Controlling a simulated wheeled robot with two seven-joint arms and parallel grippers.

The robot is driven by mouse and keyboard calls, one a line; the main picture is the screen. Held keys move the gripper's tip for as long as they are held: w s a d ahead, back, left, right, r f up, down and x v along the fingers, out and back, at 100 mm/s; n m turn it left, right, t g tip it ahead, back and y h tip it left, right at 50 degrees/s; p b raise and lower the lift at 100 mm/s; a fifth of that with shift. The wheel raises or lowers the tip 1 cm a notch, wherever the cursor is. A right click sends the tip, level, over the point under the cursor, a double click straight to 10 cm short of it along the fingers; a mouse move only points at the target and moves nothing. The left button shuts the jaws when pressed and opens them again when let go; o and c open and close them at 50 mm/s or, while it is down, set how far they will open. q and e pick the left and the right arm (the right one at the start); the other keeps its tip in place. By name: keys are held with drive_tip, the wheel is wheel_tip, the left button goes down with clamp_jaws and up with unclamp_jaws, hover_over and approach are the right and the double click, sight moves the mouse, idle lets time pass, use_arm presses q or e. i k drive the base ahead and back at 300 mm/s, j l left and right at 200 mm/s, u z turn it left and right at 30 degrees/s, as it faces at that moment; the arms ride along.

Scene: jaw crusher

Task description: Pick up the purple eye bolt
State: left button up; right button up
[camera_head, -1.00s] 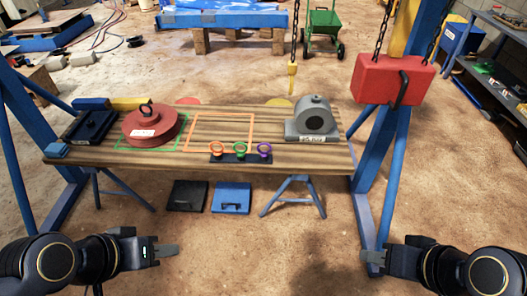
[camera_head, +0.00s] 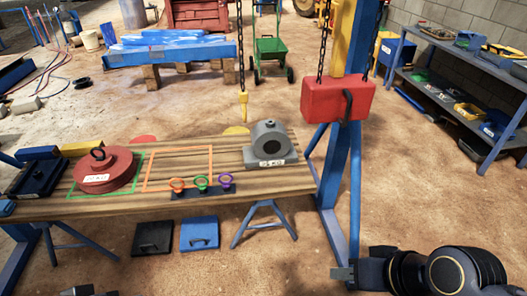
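The purple eye bolt (camera_head: 225,180) stands upright in a small dark holder (camera_head: 190,193) at the front edge of the wooden table (camera_head: 120,206). It is the rightmost of three, beside a green eye bolt (camera_head: 201,183) and an orange one (camera_head: 177,185). My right gripper (camera_head: 343,274) is low at the lower right, well apart from the bolt and in front of the table; its finger gap does not show clearly. Only a tip of my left gripper (camera_head: 82,291) shows at the bottom edge.
A grey bearing housing (camera_head: 268,146) and a red disc weight (camera_head: 105,170) stand on the table. A red block (camera_head: 337,99) hangs on chains, and a yellow hook (camera_head: 243,104) hangs behind the table. A blue frame post (camera_head: 342,180) rises at the table's right end.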

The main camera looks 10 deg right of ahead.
sight(226, 184)
drive_tip(key=i+j+z, duration=0.2)
drive_tip(key=i, duration=0.25)
drive_tip(key=i+j+z, duration=0.15)
drive_tip(key=i, duration=0.35)
drive_tip(key=i+j+z, duration=0.2)
drive_tip(key=i, duration=0.2)
